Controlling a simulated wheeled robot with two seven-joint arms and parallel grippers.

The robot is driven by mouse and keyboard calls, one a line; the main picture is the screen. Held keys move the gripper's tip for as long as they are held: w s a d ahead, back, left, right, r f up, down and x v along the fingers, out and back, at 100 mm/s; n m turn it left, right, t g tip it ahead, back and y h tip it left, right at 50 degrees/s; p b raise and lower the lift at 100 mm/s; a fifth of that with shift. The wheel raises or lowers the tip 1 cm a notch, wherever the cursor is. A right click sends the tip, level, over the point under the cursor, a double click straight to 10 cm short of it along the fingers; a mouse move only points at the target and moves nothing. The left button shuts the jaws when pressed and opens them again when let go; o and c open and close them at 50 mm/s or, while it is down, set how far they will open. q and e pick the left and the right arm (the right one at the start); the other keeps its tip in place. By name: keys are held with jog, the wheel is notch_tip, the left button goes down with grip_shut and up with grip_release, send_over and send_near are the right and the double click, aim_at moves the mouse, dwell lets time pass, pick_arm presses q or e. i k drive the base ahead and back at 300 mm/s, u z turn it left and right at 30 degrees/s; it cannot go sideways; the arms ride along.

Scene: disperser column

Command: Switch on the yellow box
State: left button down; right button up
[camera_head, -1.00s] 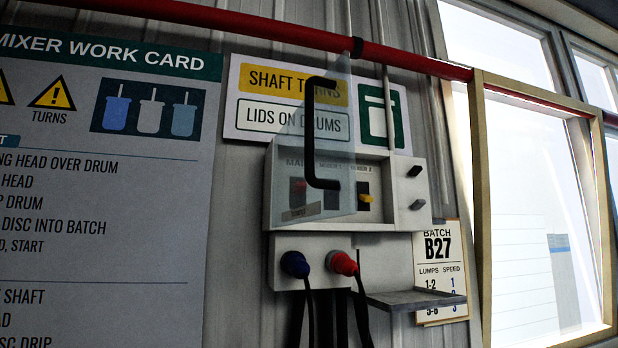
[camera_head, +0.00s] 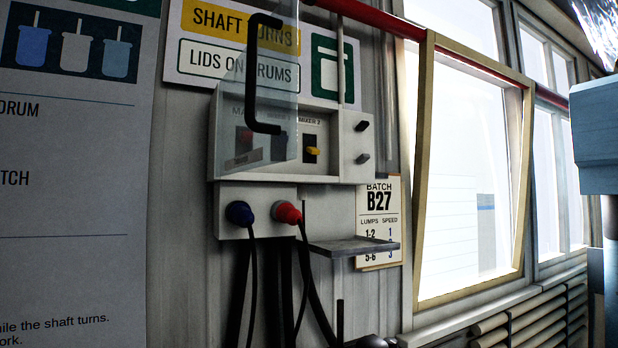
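A pale grey control box (camera_head: 196,165) is on the corrugated wall, left of the middle. A small yellow switch block (camera_head: 312,151) sits on a dark plate at the right of its recessed panel. The label above it is partly readable and ends in 2. A red switch (camera_head: 243,134) and a dark one sit further left, behind a clear flap (camera_head: 262,85) with a black handle (camera_head: 253,75). The flap stands left of the yellow block and does not cover it.
Blue (camera_head: 239,213) and red (camera_head: 287,212) plugs with hanging cables are under the box. A small grey shelf (camera_head: 352,247) juts out at lower right. A red rail (camera_head: 372,17) runs above. A wood-framed window (camera_head: 424,150) stands right. A blue-grey block (camera_head: 597,130) fills the right edge.

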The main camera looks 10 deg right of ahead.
aim_at(310, 149)
jog(key=u, duration=2.3)
jog(key=k, duration=0.65)
jog(key=z, duration=1.2)
